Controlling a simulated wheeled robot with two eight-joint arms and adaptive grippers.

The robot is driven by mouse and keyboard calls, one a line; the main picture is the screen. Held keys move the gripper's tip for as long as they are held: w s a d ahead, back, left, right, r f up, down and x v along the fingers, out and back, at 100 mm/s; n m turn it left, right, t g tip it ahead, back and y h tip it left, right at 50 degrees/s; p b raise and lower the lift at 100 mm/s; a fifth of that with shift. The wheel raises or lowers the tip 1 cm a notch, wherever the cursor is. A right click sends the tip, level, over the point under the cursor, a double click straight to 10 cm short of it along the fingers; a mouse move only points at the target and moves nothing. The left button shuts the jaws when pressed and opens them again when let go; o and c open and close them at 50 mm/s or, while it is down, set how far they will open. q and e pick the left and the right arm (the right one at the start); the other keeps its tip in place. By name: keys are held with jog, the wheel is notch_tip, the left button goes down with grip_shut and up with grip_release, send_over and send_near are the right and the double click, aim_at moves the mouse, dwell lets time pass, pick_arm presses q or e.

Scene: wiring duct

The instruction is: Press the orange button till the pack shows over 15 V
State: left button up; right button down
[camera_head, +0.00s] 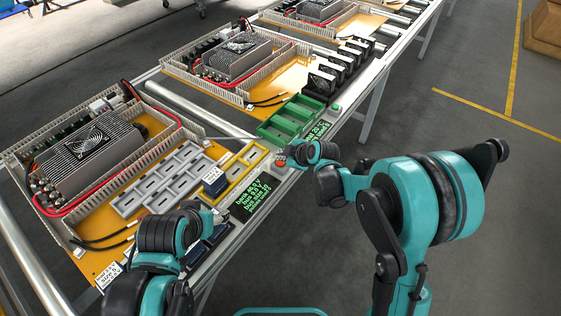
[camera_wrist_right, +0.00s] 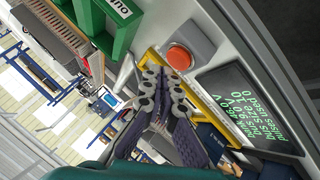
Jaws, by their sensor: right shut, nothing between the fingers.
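The orange button (camera_wrist_right: 179,58) sits on a grey box beside the dark display (camera_wrist_right: 250,105) with green text. In the head view the button (camera_head: 280,161) is partly covered by my right gripper (camera_head: 286,154). In the right wrist view that gripper (camera_wrist_right: 163,72) is shut and empty, its tips close to the button's edge; I cannot tell whether they touch it.
A yellow-rimmed tray (camera_head: 241,172) holds a dark blue block (camera_head: 214,184), next to grey slots (camera_head: 160,186). Green bins (camera_head: 290,122) stand beyond the button. Black units (camera_head: 320,82) line the bench edge. A finned power unit (camera_head: 88,150) sits at left.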

aim_at(282, 163)
jog(key=shift+f, duration=0.1)
dwell(0.5)
jog(key=shift+f+b, duration=0.3)
jog(key=shift+b, duration=0.1)
jog(key=shift+f+b, duration=0.35)
jog(key=shift+f, duration=0.05)
dwell(0.4)
jog(key=shift+r, duration=0.15)
jog(key=shift+r+p, duration=0.55)
jog(key=shift+r, duration=0.15)
notch_tip(282, 163, up, 5)
jog(key=p, duration=0.3)
jog(key=shift+p, duration=0.4)
